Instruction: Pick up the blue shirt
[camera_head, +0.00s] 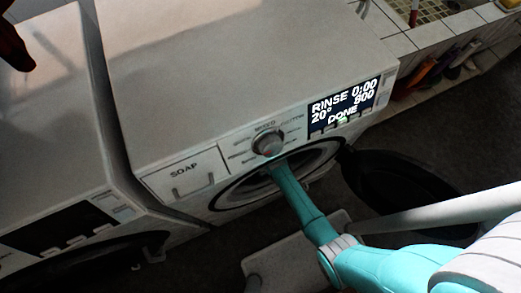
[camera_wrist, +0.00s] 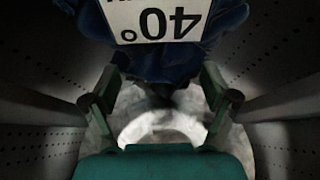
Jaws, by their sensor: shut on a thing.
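The blue shirt (camera_wrist: 185,68) shows as dark blue cloth at the top middle of the wrist view, inside the washer drum. A white label (camera_wrist: 155,18) reading 40° lies across it. My gripper (camera_wrist: 160,95) has a green finger on each side of the lower part of the cloth and is shut on it. In the head view my turquoise arm reaches into the round opening of the washing machine (camera_head: 250,80). My gripper and the shirt are hidden there. How much cloth is between the fingers is hard to see.
The perforated drum wall (camera_wrist: 285,110) is close on both sides. The washer's dark round door (camera_head: 395,185) stands open to the right of the opening. A second machine (camera_head: 45,110) stands at left, and a tiled sink (camera_head: 440,25) is at the upper right.

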